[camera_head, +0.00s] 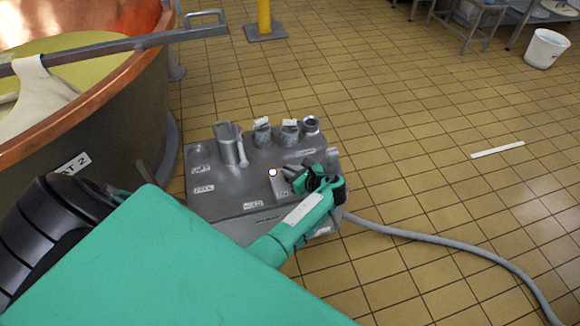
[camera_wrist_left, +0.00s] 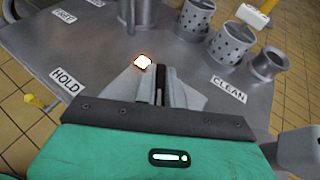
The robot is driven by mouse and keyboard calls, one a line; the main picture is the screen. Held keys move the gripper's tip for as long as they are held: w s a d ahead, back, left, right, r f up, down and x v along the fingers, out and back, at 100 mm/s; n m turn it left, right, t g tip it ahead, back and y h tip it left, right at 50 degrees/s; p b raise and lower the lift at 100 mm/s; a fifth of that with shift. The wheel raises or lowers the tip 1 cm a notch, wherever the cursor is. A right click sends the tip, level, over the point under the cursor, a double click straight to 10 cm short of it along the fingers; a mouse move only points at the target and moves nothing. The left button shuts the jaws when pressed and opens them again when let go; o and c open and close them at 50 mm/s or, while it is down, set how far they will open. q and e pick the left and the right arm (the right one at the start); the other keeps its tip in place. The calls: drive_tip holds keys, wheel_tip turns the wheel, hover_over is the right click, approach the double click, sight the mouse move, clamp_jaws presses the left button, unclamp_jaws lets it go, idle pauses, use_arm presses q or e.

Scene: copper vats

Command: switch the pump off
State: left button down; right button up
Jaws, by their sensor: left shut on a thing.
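The grey metal control panel (camera_head: 232,190) stands beside the copper vat and carries several fittings and labels. A small lit lamp (camera_head: 272,172) glows on its top; it also shows in the wrist view (camera_wrist_left: 142,62), just beyond my fingers. My left gripper (camera_head: 296,176) is at the panel's right part, close to the lamp. In the wrist view my left gripper (camera_wrist_left: 160,92) is shut on a narrow grey part, seemingly a switch lever, mostly hidden between the fingers. I cannot read which label belongs to it. My right gripper is out of view.
Perforated metal cups (camera_wrist_left: 232,42) stand near my fingers, with a "CLEAN" label (camera_wrist_left: 228,88) and a "HOLD" label (camera_wrist_left: 67,80). The copper vat (camera_head: 125,95) is at the left. A grey hose (camera_head: 440,241) runs right over the tiles. The floor beyond is mostly clear.

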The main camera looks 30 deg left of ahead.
use_arm(q)
drive_tip(key=shift+g, duration=0.3)
drive_tip(key=c, duration=1.5)
unclamp_jaws()
drive_tip(key=shift+r, duration=0.1)
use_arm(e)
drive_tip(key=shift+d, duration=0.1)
